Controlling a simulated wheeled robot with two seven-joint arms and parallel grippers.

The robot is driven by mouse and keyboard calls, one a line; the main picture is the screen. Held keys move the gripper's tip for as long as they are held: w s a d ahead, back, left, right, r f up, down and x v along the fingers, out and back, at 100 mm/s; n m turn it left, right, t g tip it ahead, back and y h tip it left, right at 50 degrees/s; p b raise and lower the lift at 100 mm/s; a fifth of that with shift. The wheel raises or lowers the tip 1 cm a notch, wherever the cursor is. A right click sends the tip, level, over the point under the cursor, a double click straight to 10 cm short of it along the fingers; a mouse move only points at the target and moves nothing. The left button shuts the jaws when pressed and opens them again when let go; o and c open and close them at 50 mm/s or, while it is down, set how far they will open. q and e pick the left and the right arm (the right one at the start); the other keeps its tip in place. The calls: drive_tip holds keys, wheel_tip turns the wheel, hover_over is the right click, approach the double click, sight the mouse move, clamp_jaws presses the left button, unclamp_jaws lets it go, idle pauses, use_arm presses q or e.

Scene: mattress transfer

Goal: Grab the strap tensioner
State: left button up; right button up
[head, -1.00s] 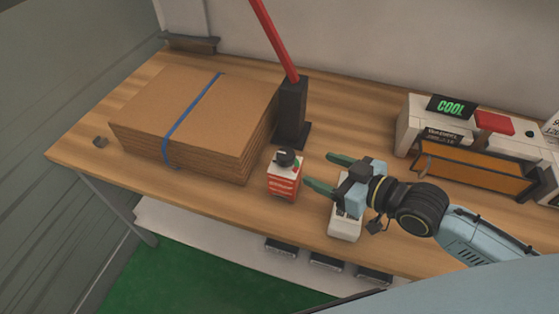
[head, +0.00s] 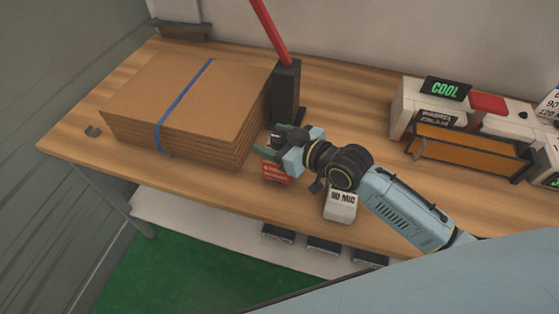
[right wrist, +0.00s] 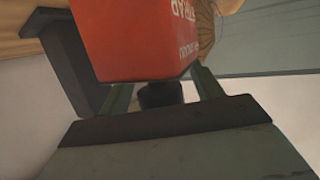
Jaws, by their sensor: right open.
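The strap tensioner is a small red-and-white block (head: 275,173) with a black knob, standing on the workbench in front of the cardboard stack. My right gripper (head: 277,140) is open at its top and hides its upper part in the head view. In the right wrist view, the red body (right wrist: 130,40) fills the top middle. The black knob (right wrist: 160,95) lies between the two green fingers of the right gripper (right wrist: 162,92), with a gap visible at the right finger. My left gripper is not in view.
A cardboard stack (head: 190,110) with a blue strap lies left of the tensioner. A black post base (head: 286,90) with a red pole stands just behind. A white block marked 90 MIC (head: 341,206) sits below my right arm. An orange-fronted box (head: 465,152) stands at the right.

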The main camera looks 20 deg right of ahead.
clamp_jaws()
idle(0.5)
drive_tip(key=shift+w+r, duration=0.1)
